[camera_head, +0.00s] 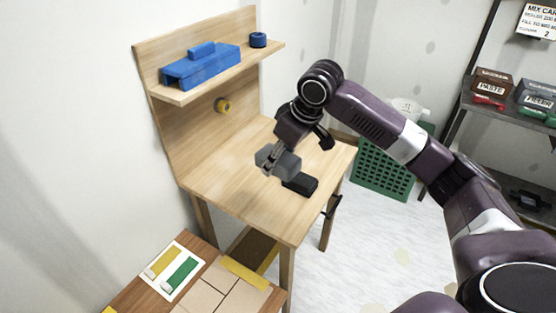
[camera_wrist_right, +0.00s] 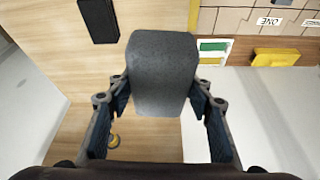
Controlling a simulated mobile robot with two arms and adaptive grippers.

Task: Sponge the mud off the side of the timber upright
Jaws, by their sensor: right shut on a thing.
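My right gripper (camera_head: 278,150) is above the wooden workbench. It is shut on a grey sponge-like block (camera_head: 279,162), which fills the space between the fingers in the right wrist view (camera_wrist_right: 164,75). The held block is close to a black block (camera_head: 300,184) on the bench top; in the wrist view the black block (camera_wrist_right: 99,20) is apart from it. The bench has an upright timber back board (camera_head: 190,119) at the left and legs below. I cannot tell which piece is the muddy upright, and no mud can be made out. My left gripper is out of view.
A shelf (camera_head: 262,57) on the board holds a blue tool (camera_head: 200,66) and a small dark blue roll (camera_head: 258,40). A yellow ring (camera_head: 222,104) is on the board. A green basket (camera_head: 384,170) stands behind. The left part of the bench top (camera_head: 235,175) is clear.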

